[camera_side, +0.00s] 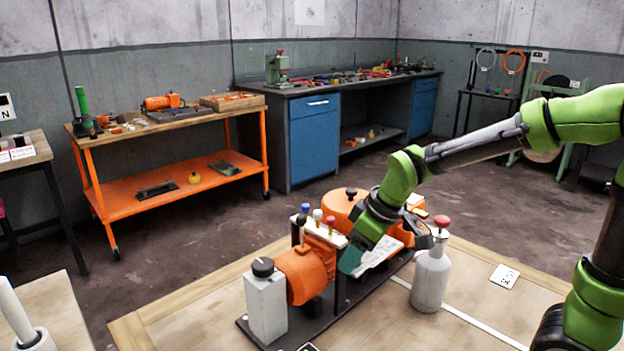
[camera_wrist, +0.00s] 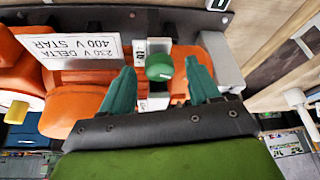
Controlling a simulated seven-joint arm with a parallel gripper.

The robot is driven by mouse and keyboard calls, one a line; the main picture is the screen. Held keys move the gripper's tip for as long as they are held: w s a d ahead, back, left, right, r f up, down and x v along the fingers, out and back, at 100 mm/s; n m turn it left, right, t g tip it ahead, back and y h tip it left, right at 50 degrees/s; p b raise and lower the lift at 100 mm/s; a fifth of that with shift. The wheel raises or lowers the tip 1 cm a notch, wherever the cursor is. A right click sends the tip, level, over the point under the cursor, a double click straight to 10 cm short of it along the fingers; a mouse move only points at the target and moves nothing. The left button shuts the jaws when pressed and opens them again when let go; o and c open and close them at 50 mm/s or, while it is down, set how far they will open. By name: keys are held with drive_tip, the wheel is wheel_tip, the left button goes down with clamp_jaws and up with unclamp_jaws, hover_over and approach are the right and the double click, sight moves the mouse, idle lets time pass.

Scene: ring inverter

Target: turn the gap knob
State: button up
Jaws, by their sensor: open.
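The machine has an orange body (camera_side: 300,275) on a dark base. In the wrist view a round green knob (camera_wrist: 159,67) stands in front of a white labelled strip. I cannot tell from any marking whether it is the gap knob; in the side view it does not show clearly. My gripper (camera_wrist: 159,80) is open, one teal finger on each side of the green knob, with visible gaps. In the side view my gripper (camera_side: 362,252) is low over the machine's middle. A black knob (camera_side: 263,267) tops the pale block (camera_side: 266,305) at the machine's left end.
Blue, white and red-topped posts (camera_side: 317,216) stand close left of my gripper. A grey bottle (camera_side: 431,275) with a red cap stands close to its right. A white sign (camera_wrist: 83,50) is on the machine. The wooden table (camera_side: 470,270) has free room at right.

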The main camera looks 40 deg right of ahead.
drive_tip(key=c, duration=1)
drive_tip(key=shift+a+m+h, duration=0.15)
drive_tip(key=shift+m+h, duration=0.75)
drive_tip(key=shift+m, duration=1.4)
drive_tip(key=shift+c, duration=0.2)
drive_tip(key=o, duration=1)
drive_tip(key=shift+o, duration=0.2)
drive_tip(key=d+v, duration=0.1)
drive_tip(key=v, duration=1.6)
drive_tip(key=shift+a, duration=0.5)
